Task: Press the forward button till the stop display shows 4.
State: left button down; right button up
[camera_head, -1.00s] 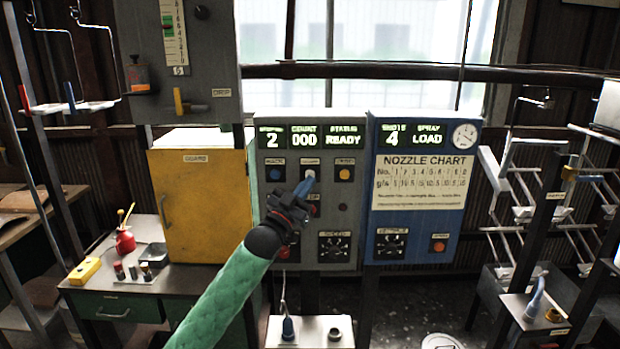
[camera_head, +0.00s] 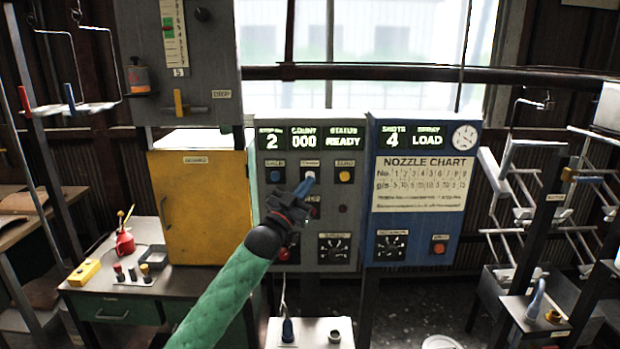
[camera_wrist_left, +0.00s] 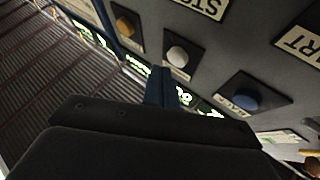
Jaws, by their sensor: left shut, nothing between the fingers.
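The grey control panel (camera_head: 335,222) carries a lit stop display (camera_head: 271,140) reading 2. Below it is a row of a blue button (camera_head: 276,175), a white button (camera_head: 311,175) and a yellow button (camera_head: 345,175). The middle label is too blurred to read surely; the blue button's label reads BACK in the left wrist view (camera_wrist_left: 242,99). My left gripper (camera_head: 305,187) is shut and empty, its tips at the lower edge of the white button. In the left wrist view the white button (camera_wrist_left: 177,56) shows just beyond the fingers; I cannot tell whether they touch. My right gripper is out of view.
A blue panel (camera_head: 422,225) with a nozzle chart stands right of the control panel. A yellow cabinet (camera_head: 203,210) and a bench (camera_head: 115,308) with a red oil can (camera_head: 125,241) are left. White hanger racks (camera_head: 525,190) stand right.

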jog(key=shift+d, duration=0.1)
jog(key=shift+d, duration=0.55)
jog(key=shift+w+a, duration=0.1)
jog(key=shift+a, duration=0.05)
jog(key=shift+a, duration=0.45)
pick_arm(q)
jog(key=shift+w, duration=0.4)
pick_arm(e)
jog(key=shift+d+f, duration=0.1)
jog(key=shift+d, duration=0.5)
pick_arm(q)
jog(key=shift+w, duration=0.15)
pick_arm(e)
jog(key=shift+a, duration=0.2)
